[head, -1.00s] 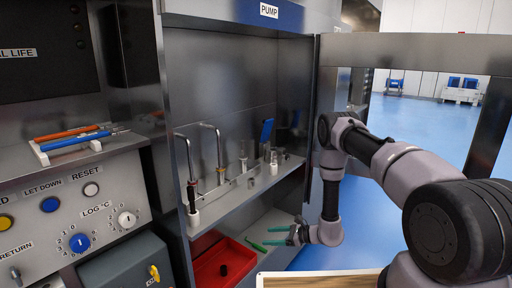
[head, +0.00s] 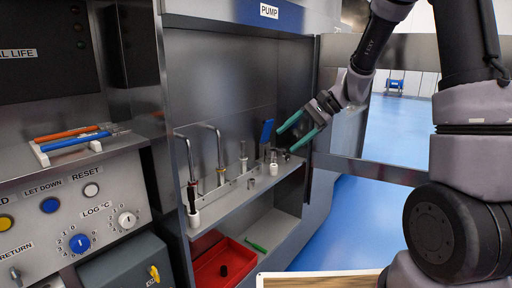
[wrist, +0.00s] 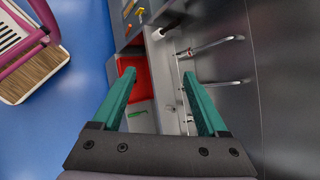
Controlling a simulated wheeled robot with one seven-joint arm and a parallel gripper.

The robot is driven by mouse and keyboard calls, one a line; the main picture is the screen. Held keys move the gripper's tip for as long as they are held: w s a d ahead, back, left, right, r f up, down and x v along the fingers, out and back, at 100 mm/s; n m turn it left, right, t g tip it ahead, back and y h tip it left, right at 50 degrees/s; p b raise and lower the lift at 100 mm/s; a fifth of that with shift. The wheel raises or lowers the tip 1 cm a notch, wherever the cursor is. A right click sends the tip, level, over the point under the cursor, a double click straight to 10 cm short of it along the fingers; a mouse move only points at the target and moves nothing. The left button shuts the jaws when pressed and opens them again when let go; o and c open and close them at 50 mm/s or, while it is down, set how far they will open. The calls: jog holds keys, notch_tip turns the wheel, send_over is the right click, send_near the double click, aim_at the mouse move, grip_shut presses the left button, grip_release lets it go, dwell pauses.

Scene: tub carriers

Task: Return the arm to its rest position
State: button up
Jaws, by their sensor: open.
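My gripper (head: 300,133) has two teal fingers, spread apart with nothing between them. In the head view it is at the right end of the steel shelf in the PUMP cabinet, in front of the opening and above shelf height. My arm (head: 370,45) rises from the lower right and bends down to it. In the wrist view the gripper (wrist: 160,95) points toward the shelf and the red tray, with the fingers clear of both.
The shelf (head: 240,195) holds bent metal tubes (head: 218,150) and a blue-handled tool (head: 266,132). Below are a red tray (head: 225,262) and a green pen (head: 256,246). An open door frame (head: 400,172) stands at right. Blue floor (head: 345,225) is clear. A pink-framed carrier (wrist: 35,50) shows in the wrist view.

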jog(key=s+d+r+n+t+h, duration=0.2)
jog(key=s+d+r+t+h, duration=0.1)
jog(key=s+d+r, duration=0.4)
jog(key=s+d+r+n+t+h, duration=0.2)
jog(key=s+d+r+t+h, duration=0.2)
jog(key=s+d+r, duration=0.3)
jog(key=s+r, duration=0.1)
jog(key=s, duration=0.3)
jog(key=shift+s+d+n+h, duration=0.15)
jog(key=shift+s+n+h, duration=0.15)
jog(key=shift+h, duration=0.1)
